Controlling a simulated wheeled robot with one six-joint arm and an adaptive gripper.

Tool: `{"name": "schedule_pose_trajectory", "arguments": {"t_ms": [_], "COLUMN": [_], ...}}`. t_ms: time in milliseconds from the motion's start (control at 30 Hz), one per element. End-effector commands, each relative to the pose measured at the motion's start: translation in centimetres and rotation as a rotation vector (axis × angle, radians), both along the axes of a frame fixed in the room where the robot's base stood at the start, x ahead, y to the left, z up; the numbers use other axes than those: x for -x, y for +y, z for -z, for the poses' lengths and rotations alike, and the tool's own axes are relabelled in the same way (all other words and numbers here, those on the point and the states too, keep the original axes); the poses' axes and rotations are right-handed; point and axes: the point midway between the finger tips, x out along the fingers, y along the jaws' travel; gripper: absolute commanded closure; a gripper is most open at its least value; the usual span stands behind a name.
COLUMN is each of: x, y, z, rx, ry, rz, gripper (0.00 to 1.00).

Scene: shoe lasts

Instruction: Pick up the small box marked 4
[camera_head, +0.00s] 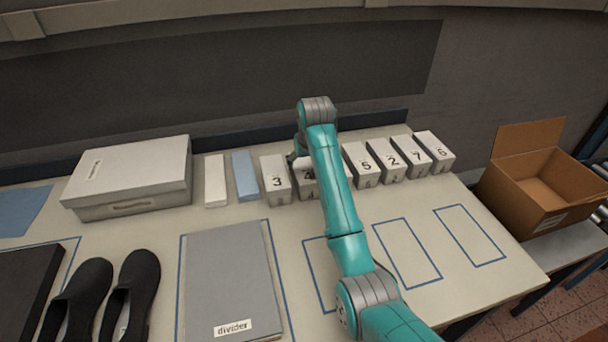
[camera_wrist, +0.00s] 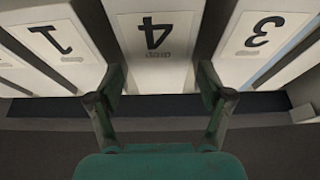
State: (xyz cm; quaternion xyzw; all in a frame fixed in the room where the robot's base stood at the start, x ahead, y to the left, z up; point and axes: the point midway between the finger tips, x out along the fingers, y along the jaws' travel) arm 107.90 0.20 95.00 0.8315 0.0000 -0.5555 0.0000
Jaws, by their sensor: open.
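The small white box marked 4 (camera_head: 306,189) stands in a row of numbered boxes at the back of the table. My arm partly covers it in the head view. In the wrist view the box marked 4 (camera_wrist: 155,40) is upside down in the upper middle. My gripper (camera_wrist: 162,88) is open and empty, with one finger toward each side of that box's lower edge in the picture. I cannot tell whether the fingers touch it. In the head view my gripper is mostly hidden behind my arm.
The box marked 3 (camera_wrist: 262,38) and the box marked 1 (camera_wrist: 55,42) stand close on either side. Boxes marked 5 (camera_head: 361,164), 2, 7 and 6 continue the row rightward. A grey divider (camera_head: 230,280), black shoes (camera_head: 130,290) and a cardboard box (camera_head: 540,185) are farther off.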

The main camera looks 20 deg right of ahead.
Motion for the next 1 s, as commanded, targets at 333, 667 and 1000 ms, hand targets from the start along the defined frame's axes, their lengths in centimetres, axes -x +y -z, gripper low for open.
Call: {"name": "schedule_pose_trajectory", "arguments": {"t_ms": [333, 667, 1000], "x": [-1.4, -1.7, -1.7], "y": [-0.2, -0.2, -0.2], "z": [4.1, 4.7, 4.7], "rx": [0.001, 0.001, 0.001], "ry": [0.003, 0.001, 0.0], "rz": [0.0, -0.001, 0.0], "gripper": [0.21, 0.21, 0.69]}}
